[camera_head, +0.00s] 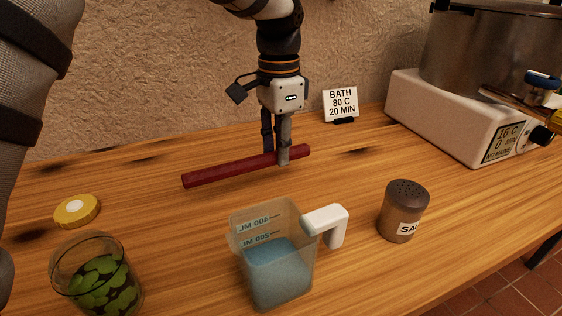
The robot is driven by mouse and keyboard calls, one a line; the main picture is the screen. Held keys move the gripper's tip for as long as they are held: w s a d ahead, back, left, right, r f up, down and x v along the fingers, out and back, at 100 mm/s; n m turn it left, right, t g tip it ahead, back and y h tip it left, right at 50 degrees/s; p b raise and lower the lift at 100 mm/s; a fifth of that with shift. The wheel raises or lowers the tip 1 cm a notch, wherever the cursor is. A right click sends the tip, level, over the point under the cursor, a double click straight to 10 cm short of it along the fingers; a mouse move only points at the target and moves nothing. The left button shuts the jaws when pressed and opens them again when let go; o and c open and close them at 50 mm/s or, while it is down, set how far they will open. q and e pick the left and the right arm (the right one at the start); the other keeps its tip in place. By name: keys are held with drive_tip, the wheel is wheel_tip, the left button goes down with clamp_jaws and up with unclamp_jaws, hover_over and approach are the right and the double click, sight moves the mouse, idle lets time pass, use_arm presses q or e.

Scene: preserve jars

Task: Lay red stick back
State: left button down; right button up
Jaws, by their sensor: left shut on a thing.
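The red stick (225,172) is a long dark red bar. It lies slantwise across the picture, near the back middle of the wooden table, its right end a little farther back. My left gripper (276,157) points straight down and is shut on the stick near its right end. I cannot tell for certain whether the stick touches the table or is just above it. My right gripper is not in the picture.
A measuring jug (272,250) with blue liquid stands in front of the stick. A sign (341,103) and a bath (455,115) are behind.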

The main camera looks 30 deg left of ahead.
sight(279, 176)
use_arm(q)
drive_tip(key=shift+w+a+f, duration=0.15)
drive_tip(key=shift+w+f, duration=0.2)
drive_tip(key=shift+f, duration=0.15)
drive_tip(key=shift+w+a+f, duration=0.1)
drive_tip(key=shift+w+f, duration=0.05)
drive_tip(key=shift+f, duration=0.7)
drive_tip(key=shift+w+a+f, duration=0.1)
drive_tip(key=shift+w+f, duration=0.05)
drive_tip(key=shift+f, duration=0.65)
drive_tip(key=c, duration=1.4)
unclamp_jaws()
drive_tip(key=shift+c, duration=0.2)
drive_tip(key=shift+f, duration=0.1)
wheel_tip(279, 176, up, 12)
drive_tip(key=shift+w+b, duration=0.3)
drive_tip(key=shift+b, duration=0.1)
